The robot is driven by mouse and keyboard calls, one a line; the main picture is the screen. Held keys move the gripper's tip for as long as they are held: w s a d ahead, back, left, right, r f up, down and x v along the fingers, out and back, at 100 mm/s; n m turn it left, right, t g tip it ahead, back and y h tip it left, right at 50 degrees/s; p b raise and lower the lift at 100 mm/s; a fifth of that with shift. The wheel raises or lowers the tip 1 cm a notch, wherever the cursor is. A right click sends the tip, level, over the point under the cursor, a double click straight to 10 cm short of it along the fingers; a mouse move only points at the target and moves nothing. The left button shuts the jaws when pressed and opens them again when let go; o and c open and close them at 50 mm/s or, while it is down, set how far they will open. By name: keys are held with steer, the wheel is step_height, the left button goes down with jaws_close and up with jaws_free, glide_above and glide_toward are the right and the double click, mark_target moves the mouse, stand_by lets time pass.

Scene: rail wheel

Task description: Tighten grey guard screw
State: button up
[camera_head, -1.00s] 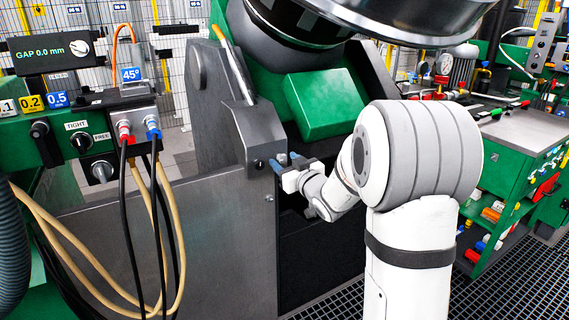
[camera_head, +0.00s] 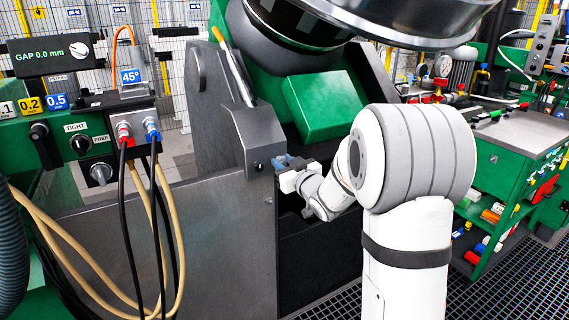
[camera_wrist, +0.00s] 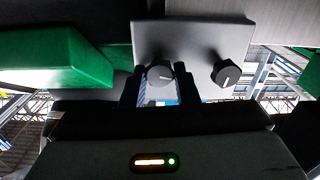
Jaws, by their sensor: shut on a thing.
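The grey guard (camera_head: 252,133) is a metal block on the upright grey plate. In the wrist view its face (camera_wrist: 190,40) carries two dark round screw knobs, each with a white mark. My gripper (camera_wrist: 160,88) has its two dark fingers on either side of the left knob (camera_wrist: 160,75) and is shut on it. The right knob (camera_wrist: 226,73) stands free beside the right finger. In the head view a dark screw (camera_head: 259,167) shows low on the guard. My gripper (camera_head: 284,163) is at the guard's right side, its fingertips partly hidden.
A green block (camera_head: 324,105) sits right behind the guard; it is also at left in the wrist view (camera_wrist: 55,60). A large dark wheel (camera_head: 400,20) hangs above. A control panel (camera_head: 90,140) with cables stands at left. A green cart (camera_head: 515,150) stands at right.

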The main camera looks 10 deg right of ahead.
steer(key=shift+m, duration=0.3)
steer(key=m+p, duration=0.2)
steer(key=m, duration=0.1)
steer(key=shift+r, duration=0.1)
steer(key=m+p, duration=0.2)
steer(key=m, duration=0.3)
steer(key=shift+d, duration=0.1)
steer(key=m+p, duration=0.2)
steer(key=m, duration=0.2)
steer(key=shift+m+p, duration=0.8)
steer(key=shift+m, duration=1.3)
steer(key=shift+f, duration=0.2)
steer(key=o, duration=1)
